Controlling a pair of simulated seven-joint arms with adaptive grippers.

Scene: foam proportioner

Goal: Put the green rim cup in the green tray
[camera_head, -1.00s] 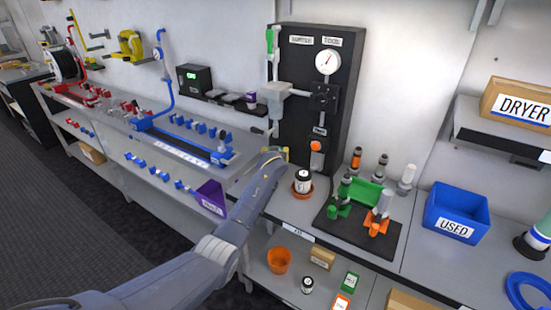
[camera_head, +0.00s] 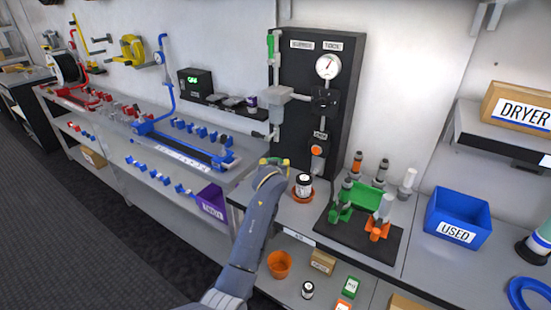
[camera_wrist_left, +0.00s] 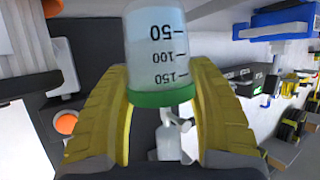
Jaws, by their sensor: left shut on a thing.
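The green rim cup (camera_wrist_left: 156,50) shows in the left wrist view. It is clear, with black volume marks and a green rim (camera_wrist_left: 162,98) toward the bottom of the picture. My left gripper (camera_wrist_left: 163,100) has its two yellow fingers shut on the cup, one on each side near the rim. In the head view my left gripper (camera_head: 274,161) is above the bench's left part, in front of the black panel; the cup is mostly hidden there by my wrist. A green tray-like piece (camera_head: 365,197) is on the black mat to the right. My right gripper is not in view.
A small jar in an orange dish (camera_head: 303,187) stands just right of my left gripper. Green and orange holders (camera_head: 377,231) with upright nozzles stand on the black mat. The black gauge panel (camera_head: 300,110) rises behind. A blue USED bin (camera_head: 457,211) is farther right.

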